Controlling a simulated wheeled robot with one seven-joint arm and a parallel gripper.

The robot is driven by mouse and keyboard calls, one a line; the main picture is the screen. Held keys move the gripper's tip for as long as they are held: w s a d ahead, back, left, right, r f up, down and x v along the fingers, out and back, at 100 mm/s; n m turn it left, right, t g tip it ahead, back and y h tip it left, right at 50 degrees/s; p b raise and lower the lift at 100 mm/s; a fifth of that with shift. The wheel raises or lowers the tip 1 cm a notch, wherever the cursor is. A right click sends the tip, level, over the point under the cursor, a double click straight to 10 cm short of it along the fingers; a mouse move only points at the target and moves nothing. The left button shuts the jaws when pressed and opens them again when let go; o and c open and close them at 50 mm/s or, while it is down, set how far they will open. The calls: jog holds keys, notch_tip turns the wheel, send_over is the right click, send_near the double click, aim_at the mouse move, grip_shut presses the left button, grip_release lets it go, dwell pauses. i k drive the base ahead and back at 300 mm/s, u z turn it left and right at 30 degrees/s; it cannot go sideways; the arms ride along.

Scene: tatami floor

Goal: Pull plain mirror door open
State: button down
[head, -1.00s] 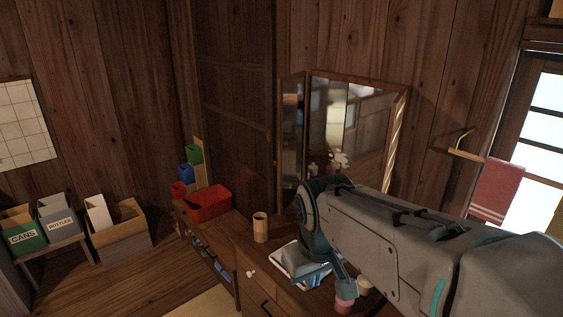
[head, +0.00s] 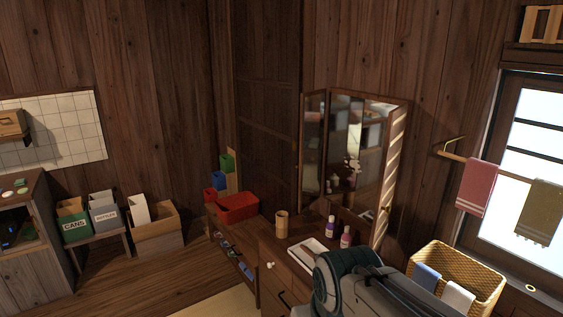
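A dressing mirror with a wooden frame stands on the dresser (head: 273,249) against the wall. Its middle mirror (head: 338,140) shows reflections of the room and a white flower. A narrow plain mirror door (head: 313,135) stands angled at its left side. At its right side a door (head: 393,166) with pale diagonal stripes is swung out, seen nearly edge-on. My arm shows at the bottom, in front of the dresser and below the mirror, apart from both doors in the picture. My gripper is out of view.
On the dresser are a wooden cup (head: 282,224), a white tray (head: 308,252) and two small bottles (head: 346,237). A wicker basket (head: 458,272) with cloths is at right, below a towel rail (head: 452,154). A red bin (head: 238,207) stands left of the dresser.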

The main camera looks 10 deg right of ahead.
aim_at(312, 103)
jog(key=u, duration=0.35)
jog(key=i, duration=0.95)
jog(key=u, duration=0.1)
